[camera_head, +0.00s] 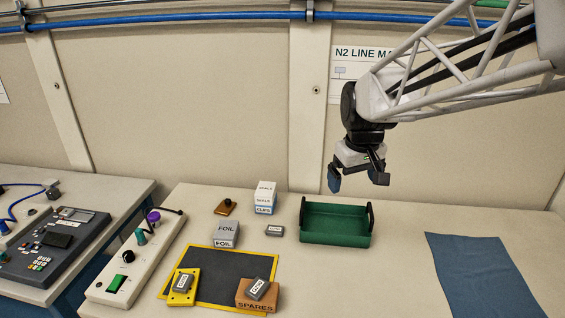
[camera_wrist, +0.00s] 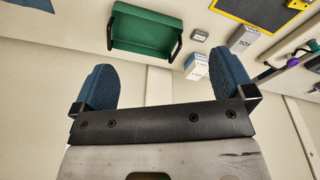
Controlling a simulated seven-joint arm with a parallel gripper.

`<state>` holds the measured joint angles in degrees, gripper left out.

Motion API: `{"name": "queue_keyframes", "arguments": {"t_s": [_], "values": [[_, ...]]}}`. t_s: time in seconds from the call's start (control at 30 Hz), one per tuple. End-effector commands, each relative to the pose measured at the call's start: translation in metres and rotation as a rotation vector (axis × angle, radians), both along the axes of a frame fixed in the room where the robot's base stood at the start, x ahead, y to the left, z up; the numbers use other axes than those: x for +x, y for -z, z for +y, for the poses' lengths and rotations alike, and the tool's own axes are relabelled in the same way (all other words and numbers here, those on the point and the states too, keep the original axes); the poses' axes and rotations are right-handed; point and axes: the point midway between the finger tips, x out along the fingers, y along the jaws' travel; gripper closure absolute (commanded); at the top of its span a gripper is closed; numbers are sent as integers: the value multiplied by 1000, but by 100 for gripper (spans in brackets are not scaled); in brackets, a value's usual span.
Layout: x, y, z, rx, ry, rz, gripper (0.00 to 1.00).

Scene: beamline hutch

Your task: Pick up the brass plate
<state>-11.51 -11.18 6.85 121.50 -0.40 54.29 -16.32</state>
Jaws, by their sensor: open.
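The brass plate (camera_head: 225,207) is a small brown-gold piece with a dark round knob on top. It lies flat near the back of the bench, left of the white labelled box and behind the grey FOIL box. I cannot make it out in the wrist view. My gripper (camera_head: 357,181) hangs in the air above the back of the bench, up and to the right of the plate. Its two blue pads are apart with nothing between them, as the wrist view (camera_wrist: 162,65) also shows.
A white box (camera_head: 265,196) stands close right of the plate, and the FOIL box (camera_head: 226,235) in front. A green tray (camera_head: 336,240), grey block (camera_head: 274,231), black mat (camera_head: 232,268), SPARES box (camera_head: 256,296) and power strip (camera_head: 137,259) share the bench. A blue cloth (camera_head: 485,275) lies right.

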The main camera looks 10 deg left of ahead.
Motion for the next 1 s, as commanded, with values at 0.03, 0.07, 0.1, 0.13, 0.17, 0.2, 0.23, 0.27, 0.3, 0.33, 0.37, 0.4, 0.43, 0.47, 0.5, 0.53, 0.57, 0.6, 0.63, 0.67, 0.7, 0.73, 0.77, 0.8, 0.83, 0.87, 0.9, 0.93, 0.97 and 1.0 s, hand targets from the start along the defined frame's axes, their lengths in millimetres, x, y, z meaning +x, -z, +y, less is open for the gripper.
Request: {"name": "queue_keyframes", "arguments": {"t_s": [0.03, 0.07, 0.1, 0.13, 0.17, 0.2, 0.23, 0.27, 0.3, 0.33, 0.37, 0.4, 0.43, 0.47, 0.5, 0.53, 0.57, 0.6, 0.63, 0.67, 0.7, 0.73, 0.77, 0.8, 0.83, 0.87, 0.9, 0.93, 0.97, 1.0], "values": [[12, 3, 9, -3, -23, 5, 0], [19, 4, 13, -4, -36, 8, 0], [28, 5, 20, -6, -53, 10, 0], [34, 6, 25, -8, -68, 11, 0], [40, 8, 30, -9, -82, 14, 0], [49, 9, 37, -11, -99, 16, 0], [55, 11, 42, -13, -112, 18, 0], [62, 13, 47, -14, -127, 21, 0], [70, 15, 54, -16, -144, 22, 0], [76, 17, 60, -18, -158, 25, 0], [82, 19, 65, -19, -172, 26, 0], [90, 22, 72, -21, -190, 29, 0], [96, 25, 78, -23, -203, 31, 0], [103, 26, 84, -24, -217, 32, 0], [110, 31, 92, -26, -236, 36, 0], [116, 33, 98, -27, -249, 38, 0], [122, 36, 103, -29, -261, 40, 0], [129, 40, 111, -31, -280, 42, 0], [135, 42, 118, -32, -294, 43, 0], [140, 46, 124, -33, -307, 47, 0], [147, 50, 132, -35, -325, 47, 0], [153, 53, 138, -37, -339, 50, 0], [158, 57, 144, -38, -352, 52, 0], [165, 61, 153, -40, -370, 55, 0], [170, 65, 160, -42, -384, 56, 0], [175, 68, 166, -42, -398, 58, 0], [182, 73, 175, -44, -415, 60, 0], [186, 77, 181, -45, -429, 63, 0], [191, 81, 188, -47, -443, 64, 0], [197, 87, 198, -49, -460, 67, 0]]}}
